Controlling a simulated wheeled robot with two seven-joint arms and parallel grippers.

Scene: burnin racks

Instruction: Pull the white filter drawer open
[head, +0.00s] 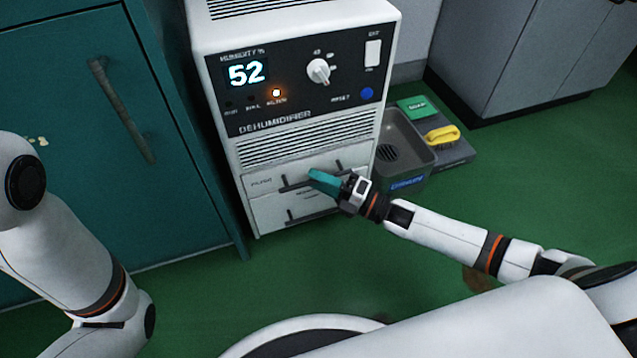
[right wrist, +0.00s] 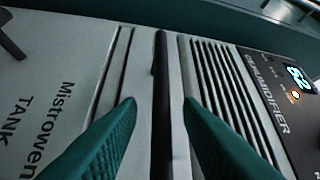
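The white dehumidifier (head: 243,157) stands against the wall. Its filter drawer (head: 262,183) is the upper of two drawers below the vents and looks shut. The drawer's dark bar handle (head: 294,184) is partly hidden by my right gripper (head: 314,178). In the right wrist view, the teal fingers (right wrist: 160,104) are apart, one on each side of the dark handle (right wrist: 161,75). A gap shows between each fingertip and the bar. My left arm shows at the left of the head view, but its gripper is out of view.
The tank drawer (head: 265,214), with its own dark handle (head: 300,217), is below. A grey sink-like tray (head: 408,143) stands right of the machine, with a yellow brush (head: 442,135) and a green pack (head: 417,107) beside it. A teal cabinet (head: 85,200) is at left.

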